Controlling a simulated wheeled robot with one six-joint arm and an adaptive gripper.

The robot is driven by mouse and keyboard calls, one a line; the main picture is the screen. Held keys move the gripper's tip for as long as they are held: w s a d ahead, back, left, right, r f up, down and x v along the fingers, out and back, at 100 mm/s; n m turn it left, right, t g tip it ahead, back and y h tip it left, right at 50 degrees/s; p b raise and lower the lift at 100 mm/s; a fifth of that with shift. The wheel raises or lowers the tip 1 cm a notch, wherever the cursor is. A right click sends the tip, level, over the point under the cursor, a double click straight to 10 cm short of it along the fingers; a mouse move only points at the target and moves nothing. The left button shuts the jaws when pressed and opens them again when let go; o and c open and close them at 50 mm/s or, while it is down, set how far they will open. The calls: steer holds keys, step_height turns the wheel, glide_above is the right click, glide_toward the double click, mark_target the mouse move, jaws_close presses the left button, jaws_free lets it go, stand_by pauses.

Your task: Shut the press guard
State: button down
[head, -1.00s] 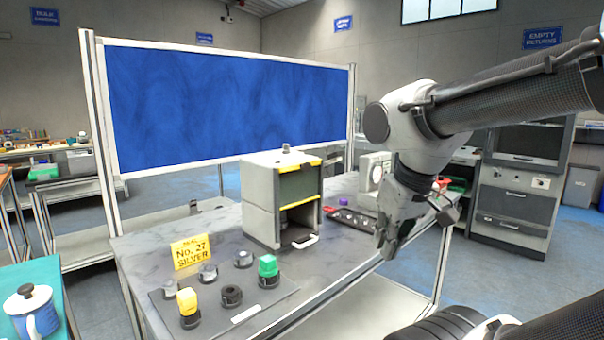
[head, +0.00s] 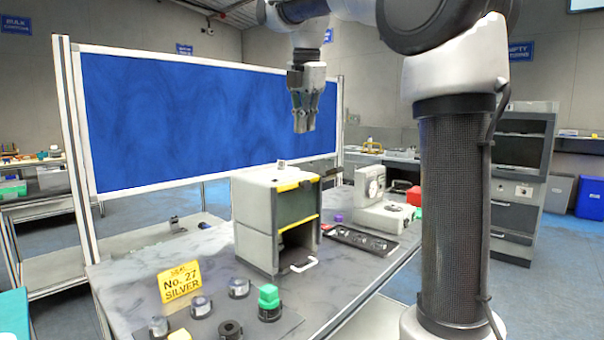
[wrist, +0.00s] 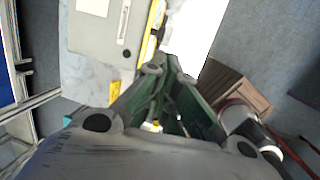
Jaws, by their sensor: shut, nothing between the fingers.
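The press (head: 256,222) is a grey box on the table, with yellow and black edging on top. A dark green panel, which looks like its guard (head: 299,205), covers the upper front, with a yellow strip along its lower edge. The space below is open and dark. A white handle (head: 304,265) sticks out at the bottom front. My gripper (head: 303,130) hangs shut and empty, pointing down, in the picture above the press and apart from it. In the wrist view my fingertips (wrist: 162,70) are close together beside a pale surface with a yellow edge, probably the press (wrist: 96,25).
Buttons, including a green one (head: 268,297), and a yellow sign (head: 179,281) stand at the front left of the press. A black tray (head: 360,240) and a white device (head: 370,185) are to its right. A blue panel (head: 200,115) stands behind.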

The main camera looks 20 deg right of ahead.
glide_toward(303, 216)
steer(key=r, duration=0.1)
steer(key=s+a+r, duration=0.1)
steer(key=r, duration=0.1)
steer(key=s+r, duration=0.1)
steer(key=shift+s+a+r, duration=0.15)
steer(key=shift+s+a, duration=0.05)
steer(key=x, duration=0.3)
steer(key=s+x, duration=0.1)
steer(key=x, duration=0.3)
steer(key=s+x, duration=0.1)
steer(key=x, duration=0.3)
steer(key=shift+s+a+f, duration=0.15)
steer(key=shift+a+f, duration=0.1)
steer(key=shift+a, duration=0.15)
steer(key=shift+s+f, duration=0.1)
steer(key=shift+f, duration=0.3)
